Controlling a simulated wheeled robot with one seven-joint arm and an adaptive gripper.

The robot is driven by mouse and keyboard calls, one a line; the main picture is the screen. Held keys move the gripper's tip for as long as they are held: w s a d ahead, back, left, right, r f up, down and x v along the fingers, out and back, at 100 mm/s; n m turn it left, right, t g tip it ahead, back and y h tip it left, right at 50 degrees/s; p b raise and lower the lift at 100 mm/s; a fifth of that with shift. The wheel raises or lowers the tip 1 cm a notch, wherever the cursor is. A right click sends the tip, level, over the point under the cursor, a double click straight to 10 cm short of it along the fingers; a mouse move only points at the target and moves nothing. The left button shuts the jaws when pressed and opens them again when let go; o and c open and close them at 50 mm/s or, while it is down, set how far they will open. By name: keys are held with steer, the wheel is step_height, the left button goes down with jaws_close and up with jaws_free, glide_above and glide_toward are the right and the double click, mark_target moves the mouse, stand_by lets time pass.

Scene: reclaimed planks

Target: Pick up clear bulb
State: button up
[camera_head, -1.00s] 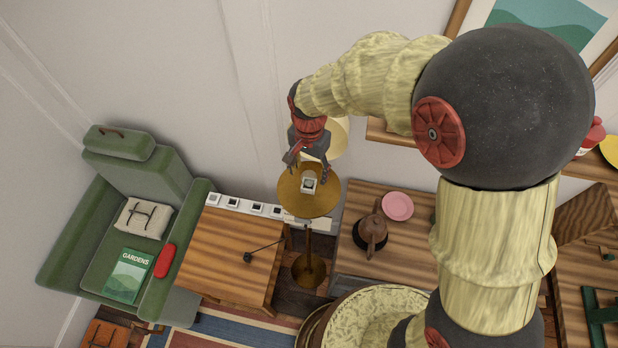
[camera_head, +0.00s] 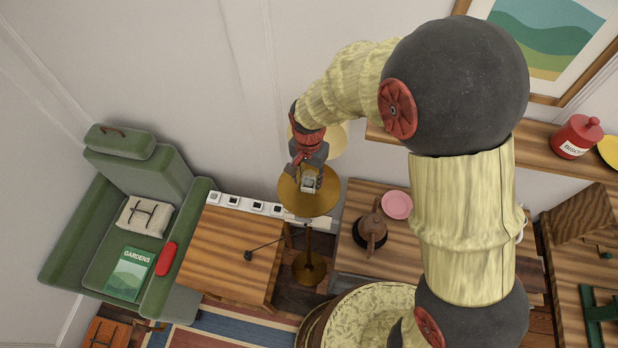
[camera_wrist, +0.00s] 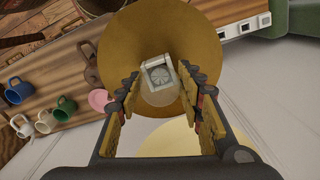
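The clear bulb (camera_wrist: 161,97) appears as a see-through rounded shape with a pale square-edged piece (camera_wrist: 158,72) at its far end. It is over the round brass tabletop of a stand (camera_wrist: 203,45). In the head view the bulb (camera_head: 310,184) is small and partly covered by my gripper (camera_head: 306,176). In the wrist view my gripper (camera_wrist: 159,85) is open, with one finger on each side of the bulb. Gaps show between the bulb and both fingers. I cannot tell exactly how far down the fingers reach.
A pale lampshade (camera_head: 327,141) is close behind my gripper. A wooden table (camera_head: 232,250) stands left of the stand, and a brown teapot (camera_head: 371,229) and pink plate (camera_head: 397,205) are to its right. Several mugs (camera_wrist: 45,121) show in the wrist view.

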steer(key=c, duration=0.6)
